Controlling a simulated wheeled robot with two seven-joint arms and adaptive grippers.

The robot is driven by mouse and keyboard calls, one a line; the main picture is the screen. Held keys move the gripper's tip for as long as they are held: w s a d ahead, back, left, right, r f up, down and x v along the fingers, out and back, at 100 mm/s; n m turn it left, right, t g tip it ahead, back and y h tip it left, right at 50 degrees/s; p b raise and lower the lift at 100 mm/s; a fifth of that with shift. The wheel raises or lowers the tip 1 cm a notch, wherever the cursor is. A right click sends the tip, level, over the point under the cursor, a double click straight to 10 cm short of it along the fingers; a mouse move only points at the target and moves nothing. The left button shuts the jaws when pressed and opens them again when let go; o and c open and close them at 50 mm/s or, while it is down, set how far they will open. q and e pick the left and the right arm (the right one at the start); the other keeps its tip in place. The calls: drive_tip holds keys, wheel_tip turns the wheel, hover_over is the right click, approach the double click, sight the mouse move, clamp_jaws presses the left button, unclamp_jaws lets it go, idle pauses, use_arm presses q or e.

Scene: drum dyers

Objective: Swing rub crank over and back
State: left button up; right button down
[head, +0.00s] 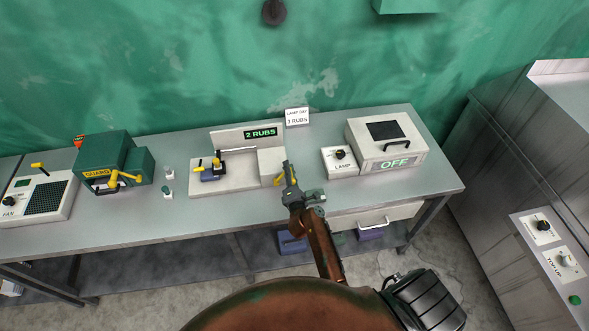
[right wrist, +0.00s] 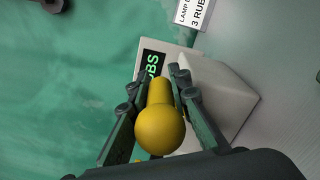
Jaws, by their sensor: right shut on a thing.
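The rub rig (head: 237,177) is a pale block on the bench with a back plate and a sign (head: 260,133) reading "2 RUBS". My right gripper (head: 286,168) is at its right end. The right gripper is shut on the yellow rub crank handle (right wrist: 160,130), whose round knob fills the space between the fingers in the right wrist view. In the head view only a bit of the yellow handle (head: 279,180) shows beside the fingers. On the rig's left part sits a dark blue block with yellow handles (head: 212,168). My left gripper is not in view.
To the right are a lamp switch box (head: 340,161) and a lidded box (head: 385,147) marked "OFF". To the left are a green guard machine (head: 115,160) and a fan unit (head: 38,198). A card (head: 297,117) behind reads "3 RUBS". The bench front is clear.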

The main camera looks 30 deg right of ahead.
drive_tip(key=shift+s+d+f, duration=0.35)
drive_tip(key=shift+d+f, duration=0.25)
drive_tip(key=shift+f, duration=0.3)
drive_tip(key=c, duration=2.2)
unclamp_jaws()
drive_tip(key=shift+c, duration=0.2)
drive_tip(key=o, duration=0.5)
drive_tip(key=shift+w+r, duration=0.1)
drive_tip(key=shift+r, duration=0.2)
wheel_tip(320, 180, up, 10)
